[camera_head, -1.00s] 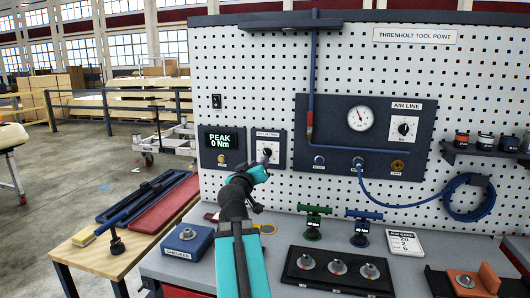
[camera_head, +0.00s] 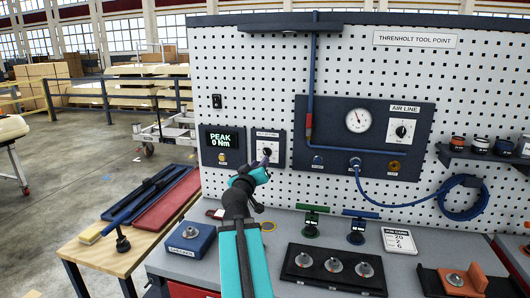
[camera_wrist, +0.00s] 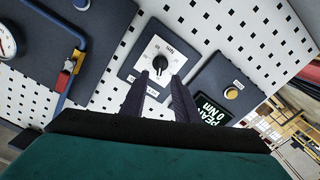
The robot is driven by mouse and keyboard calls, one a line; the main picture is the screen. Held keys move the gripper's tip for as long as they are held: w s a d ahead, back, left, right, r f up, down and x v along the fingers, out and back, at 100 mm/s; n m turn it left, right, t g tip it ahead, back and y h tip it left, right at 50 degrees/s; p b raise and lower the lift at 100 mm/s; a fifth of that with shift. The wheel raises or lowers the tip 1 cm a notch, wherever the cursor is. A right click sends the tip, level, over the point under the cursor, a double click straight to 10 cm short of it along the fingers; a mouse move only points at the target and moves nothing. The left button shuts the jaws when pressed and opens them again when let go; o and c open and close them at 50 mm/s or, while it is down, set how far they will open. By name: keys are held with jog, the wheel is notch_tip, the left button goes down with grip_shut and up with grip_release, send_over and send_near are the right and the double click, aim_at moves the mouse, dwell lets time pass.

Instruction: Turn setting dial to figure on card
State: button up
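The setting dial is a black knob (camera_wrist: 160,63) on a white scale plate (camera_wrist: 153,57) in a dark panel. In the head view, the dial panel (camera_head: 269,135) is on the pegboard, partly covered by my gripper (camera_head: 263,164). In the wrist view my gripper (camera_wrist: 160,80) is open, its two dark fingertips just short of the knob or beside it. I cannot tell whether they touch it. The scale marks are too small to read. The white job card (camera_head: 402,241) stands on the bench at the right, with small figures, the upper one looking like 20.
Left of the dial is a display (camera_head: 221,139) reading PEAK 0 Nm. An air-line panel (camera_head: 364,175) with gauge and another dial is on the right. The bench holds a blue checker box (camera_head: 205,236), green and blue T-handled tools, and a black tray (camera_head: 302,287).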

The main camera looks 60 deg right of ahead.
aim_at(266, 154)
jog(key=shift+p+x, duration=2.3)
jog(key=shift+x, duration=1.9)
jog(key=shift+c, duration=0.3)
grip_shut()
